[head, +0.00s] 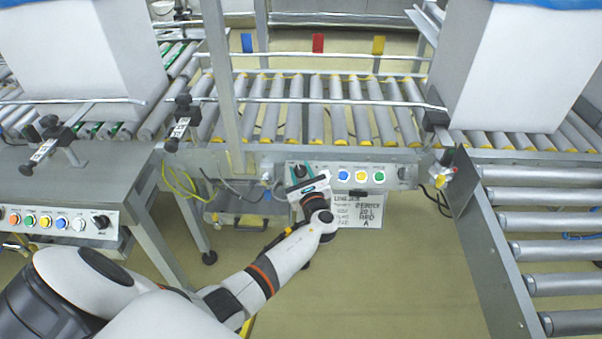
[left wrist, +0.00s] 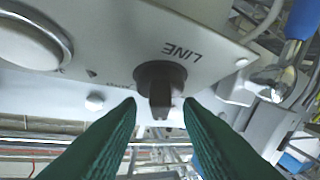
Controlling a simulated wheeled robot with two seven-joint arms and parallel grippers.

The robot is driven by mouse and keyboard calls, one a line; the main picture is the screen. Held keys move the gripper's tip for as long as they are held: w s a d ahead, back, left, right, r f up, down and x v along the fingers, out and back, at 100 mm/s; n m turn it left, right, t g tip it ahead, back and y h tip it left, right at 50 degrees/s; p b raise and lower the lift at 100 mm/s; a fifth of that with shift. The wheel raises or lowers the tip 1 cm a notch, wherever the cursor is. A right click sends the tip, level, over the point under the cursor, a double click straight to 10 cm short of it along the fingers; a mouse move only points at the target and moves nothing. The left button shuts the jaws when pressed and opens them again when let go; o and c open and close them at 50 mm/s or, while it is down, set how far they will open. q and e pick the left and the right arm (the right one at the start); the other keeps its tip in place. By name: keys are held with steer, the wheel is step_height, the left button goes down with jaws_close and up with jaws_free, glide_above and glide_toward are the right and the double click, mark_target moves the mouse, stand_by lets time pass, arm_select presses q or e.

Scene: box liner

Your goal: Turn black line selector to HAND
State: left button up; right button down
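The black line selector (left wrist: 160,84) is a round knob with a raised grip on a pale control panel (left wrist: 120,30). The word LINE is printed beside it, upside down in the left wrist view. The grip points toward my fingers; smaller lettering beside the knob is partly hidden. In the head view the selector (head: 300,171) is a small dark shape at the panel's left end. My left gripper (left wrist: 159,108) is open, its green fingers on either side of the grip's end, with gaps visible. It also shows in the head view (head: 302,178) just at the selector. My right gripper is not in view.
Blue (head: 343,175), yellow (head: 361,176) and green (head: 380,177) buttons sit right of the selector. A printed sign (head: 358,212) hangs below the panel. A roller conveyor (head: 310,105) runs above. Another button panel (head: 62,220) is at the left.

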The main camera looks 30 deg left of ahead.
arm_select(q)
jaws_close()
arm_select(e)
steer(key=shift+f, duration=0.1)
arm_select(q)
steer(key=n+g+y+b, duration=0.1)
steer(key=n+g, duration=0.3)
steer(key=n, duration=0.1)
steer(key=shift+d+f, duration=0.1)
steer(key=shift+d, duration=0.05)
steer(key=shift+n+g, duration=0.4)
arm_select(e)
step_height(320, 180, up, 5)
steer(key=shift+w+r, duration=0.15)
arm_select(q)
jaws_free()
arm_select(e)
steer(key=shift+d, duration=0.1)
arm_select(q)
steer(key=shift+d, duration=0.1)
